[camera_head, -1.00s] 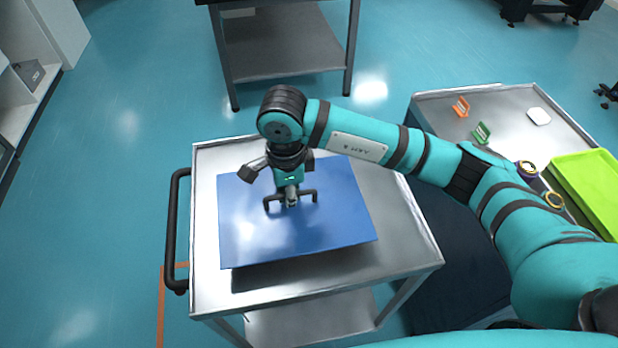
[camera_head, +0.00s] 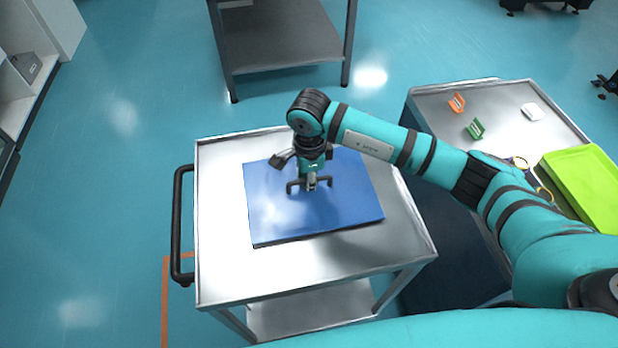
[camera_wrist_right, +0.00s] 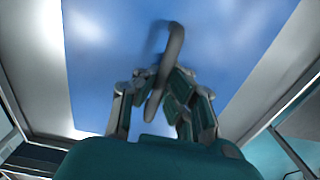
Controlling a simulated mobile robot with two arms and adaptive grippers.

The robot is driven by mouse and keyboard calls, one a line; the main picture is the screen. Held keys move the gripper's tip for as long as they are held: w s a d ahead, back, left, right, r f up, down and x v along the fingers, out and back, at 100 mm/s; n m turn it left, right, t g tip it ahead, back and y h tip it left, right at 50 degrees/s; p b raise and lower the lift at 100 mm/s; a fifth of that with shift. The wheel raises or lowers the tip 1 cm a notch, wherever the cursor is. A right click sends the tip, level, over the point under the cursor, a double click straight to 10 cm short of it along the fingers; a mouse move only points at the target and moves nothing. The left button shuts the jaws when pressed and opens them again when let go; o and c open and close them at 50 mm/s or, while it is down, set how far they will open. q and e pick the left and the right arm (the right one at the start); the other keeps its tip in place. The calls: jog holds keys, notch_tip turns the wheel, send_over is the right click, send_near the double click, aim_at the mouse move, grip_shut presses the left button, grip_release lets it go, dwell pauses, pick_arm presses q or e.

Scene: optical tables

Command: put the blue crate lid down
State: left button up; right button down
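The blue crate lid (camera_head: 345,205) is a flat blue panel with a dark bar handle (camera_head: 327,182) on top. It is level and low over the top of the metal cart (camera_head: 225,265); a thin dark edge shows along its front, and I cannot tell whether it rests on the cart. My right gripper (camera_head: 311,183) points down at the middle of the lid and is shut on the handle. The right wrist view shows the handle (camera_wrist_right: 174,45) between the fingers (camera_wrist_right: 163,95), with the lid (camera_wrist_right: 100,60) beneath. My left gripper is not in view.
The cart has bare metal around the lid and a black push handle (camera_head: 178,225) on its left. At right, another table (camera_head: 440,100) holds an orange piece (camera_head: 457,102), a green piece (camera_head: 475,129) and a lime-green tray (camera_head: 585,175). A grey table (camera_head: 285,40) stands behind.

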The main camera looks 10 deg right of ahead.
jog(key=shift+f, duration=0.15)
jog(key=c, duration=1.5)
grip_release()
jog(key=shift+r, duration=0.5)
notch_tip(320, 180, up, 11)
jog(key=b, duration=0.3)
jog(key=shift+s+r, duration=0.1)
jog(key=shift+r, duration=0.1)
